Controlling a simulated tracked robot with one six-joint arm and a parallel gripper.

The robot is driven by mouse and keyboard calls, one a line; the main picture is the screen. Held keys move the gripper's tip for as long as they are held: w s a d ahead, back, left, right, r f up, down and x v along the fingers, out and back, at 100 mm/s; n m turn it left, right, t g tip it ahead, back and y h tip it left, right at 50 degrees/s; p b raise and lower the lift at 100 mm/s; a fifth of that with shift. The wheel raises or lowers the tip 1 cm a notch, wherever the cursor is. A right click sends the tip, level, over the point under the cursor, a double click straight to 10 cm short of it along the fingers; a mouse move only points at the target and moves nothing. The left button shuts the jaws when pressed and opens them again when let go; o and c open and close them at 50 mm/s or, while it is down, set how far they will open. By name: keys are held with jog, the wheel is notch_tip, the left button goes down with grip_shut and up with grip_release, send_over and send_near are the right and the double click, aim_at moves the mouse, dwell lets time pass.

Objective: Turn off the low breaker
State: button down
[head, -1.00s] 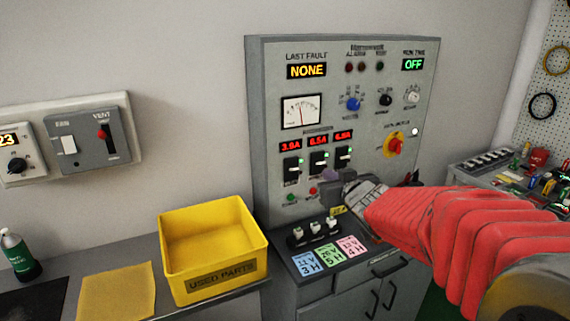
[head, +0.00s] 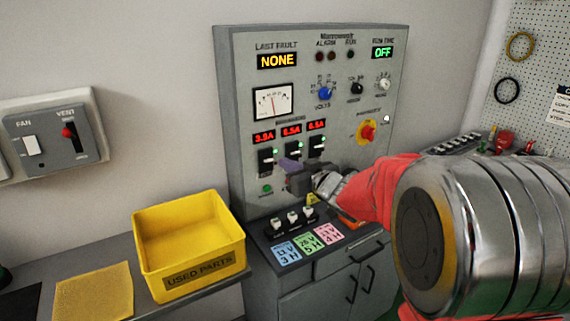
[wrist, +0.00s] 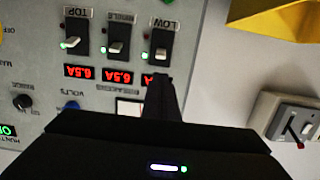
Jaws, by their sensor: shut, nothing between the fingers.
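The low breaker (wrist: 162,42) is the right one of a row of three in the wrist view, which is upside down. In the head view it is the left one (head: 265,160), under a red 3.9A display (head: 264,137). A green lamp beside it is lit. The middle breaker (wrist: 116,46) and top breaker (wrist: 74,40) also have lit green lamps. My gripper (head: 289,164) is shut and empty, just right of the low breaker in the head view. In the wrist view its dark fingers (wrist: 165,96) cover part of the low display; contact cannot be told.
The grey panel (head: 235,75) also has knobs, a meter and a red-yellow rotary switch (head: 366,131). Below are small white switches (head: 292,217) and coloured cards. A yellow bin (head: 190,262) stands at the left; a fan and vent box (head: 50,140) hangs on the wall.

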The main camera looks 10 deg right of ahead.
aim_at(269, 160)
jog(key=x, duration=0.8)
jog(key=shift+w+a, duration=0.15)
jog(key=shift+w, duration=0.25)
